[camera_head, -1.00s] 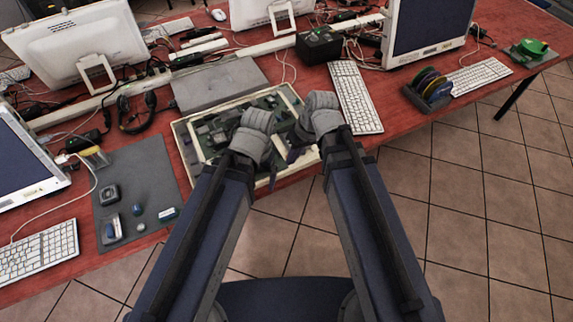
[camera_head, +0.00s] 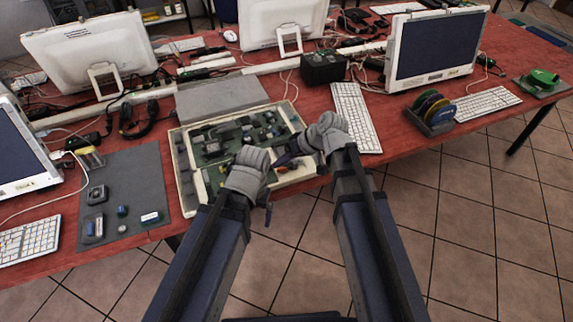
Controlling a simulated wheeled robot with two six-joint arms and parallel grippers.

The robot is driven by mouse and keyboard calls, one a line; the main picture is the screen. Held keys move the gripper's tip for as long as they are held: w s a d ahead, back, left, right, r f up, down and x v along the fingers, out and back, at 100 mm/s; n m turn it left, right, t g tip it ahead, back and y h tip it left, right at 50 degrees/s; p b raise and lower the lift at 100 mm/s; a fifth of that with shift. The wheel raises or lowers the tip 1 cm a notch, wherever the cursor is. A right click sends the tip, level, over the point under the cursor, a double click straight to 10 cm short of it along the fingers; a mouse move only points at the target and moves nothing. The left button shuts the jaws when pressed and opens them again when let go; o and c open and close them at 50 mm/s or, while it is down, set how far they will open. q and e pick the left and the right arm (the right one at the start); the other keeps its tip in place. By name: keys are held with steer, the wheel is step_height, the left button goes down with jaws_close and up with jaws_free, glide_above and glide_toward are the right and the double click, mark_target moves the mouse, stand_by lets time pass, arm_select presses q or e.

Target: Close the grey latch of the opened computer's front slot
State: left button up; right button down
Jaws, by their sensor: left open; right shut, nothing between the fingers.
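The opened computer (camera_head: 188,199) is a shallow cream case with a green board and many small parts, lying at the front edge of the red table. My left gripper (camera_head: 270,186) is open over the case's front edge, right of its middle, with one dark finger hanging past the edge. My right gripper (camera_head: 287,158) is shut and empty over the case's right part, its dark fingers pointing left, close to my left gripper. Whether they touch each other or the case I cannot tell. The grey latch and front slot cannot be made out; my grippers cover part of that front side.
A grey lid-like panel (camera_head: 221,98) lies behind the case. A grey mat (camera_head: 122,219) with small parts lies left. A white keyboard (camera_head: 357,116) and a spool holder (camera_head: 429,117) stand right. Monitors and cables fill the back. The floor in front is free.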

mark_target(273, 175)
steer(key=shift+b+x, duration=1.4)
steer(key=shift+x, duration=0.9)
